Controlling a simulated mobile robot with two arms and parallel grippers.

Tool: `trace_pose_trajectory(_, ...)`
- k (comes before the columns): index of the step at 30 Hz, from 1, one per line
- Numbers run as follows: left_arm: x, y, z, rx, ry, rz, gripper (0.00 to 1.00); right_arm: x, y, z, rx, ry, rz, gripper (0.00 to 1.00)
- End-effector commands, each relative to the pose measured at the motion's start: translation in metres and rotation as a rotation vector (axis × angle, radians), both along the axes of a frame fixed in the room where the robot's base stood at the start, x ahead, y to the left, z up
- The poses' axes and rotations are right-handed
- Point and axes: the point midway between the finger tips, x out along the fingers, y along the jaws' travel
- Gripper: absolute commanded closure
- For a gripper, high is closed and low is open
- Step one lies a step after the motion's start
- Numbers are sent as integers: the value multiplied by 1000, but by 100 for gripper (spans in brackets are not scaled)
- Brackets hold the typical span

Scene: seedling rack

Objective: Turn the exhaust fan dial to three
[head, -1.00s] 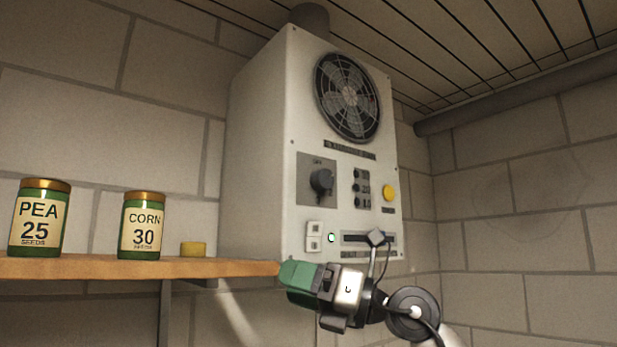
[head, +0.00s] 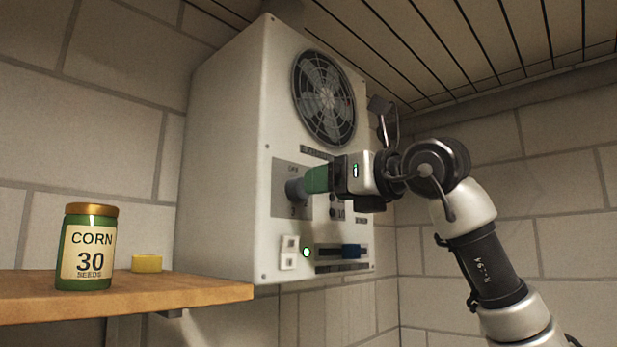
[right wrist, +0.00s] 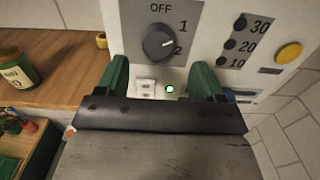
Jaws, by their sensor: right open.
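The exhaust fan dial (head: 294,190) is a dark round knob on a grey plate on the front of the white fan box (head: 225,170). In the right wrist view the dial (right wrist: 158,42) has OFF above it and 1 and 2 to its right. A pale mark on its right side faces roughly between 1 and 2; the exact setting is hard to tell. My right gripper (head: 312,181) is close to the dial in the head view. In the wrist view its green fingers (right wrist: 168,78) are open and empty, with the dial ahead of the gap. My left gripper is not in view.
A wooden shelf (head: 190,292) at left holds a corn seed jar (head: 87,248) and a yellow block (head: 147,263). Below the dial are white switches (head: 289,252), a green light (head: 306,252) and a blue slider (head: 351,250). A yellow button (right wrist: 289,52) is at right.

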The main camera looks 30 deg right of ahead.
Motion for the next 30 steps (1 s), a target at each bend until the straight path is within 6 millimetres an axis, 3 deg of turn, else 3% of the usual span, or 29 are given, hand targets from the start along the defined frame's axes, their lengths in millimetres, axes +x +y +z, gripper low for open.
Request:
trace_pose_trajectory(3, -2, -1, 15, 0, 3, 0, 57, 21, 8, 3, -2, 5, 1, 32)
trace_pose_trajectory(9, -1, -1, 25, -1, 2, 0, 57, 41, 14, 2, 0, 1, 0, 32)
trace_pose_trajectory(20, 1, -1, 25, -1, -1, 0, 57, 46, 16, 0, 0, 0, 1, 32)
trace_pose_trajectory(30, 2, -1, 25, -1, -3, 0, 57, 46, 16, 0, 0, 0, 1, 81)
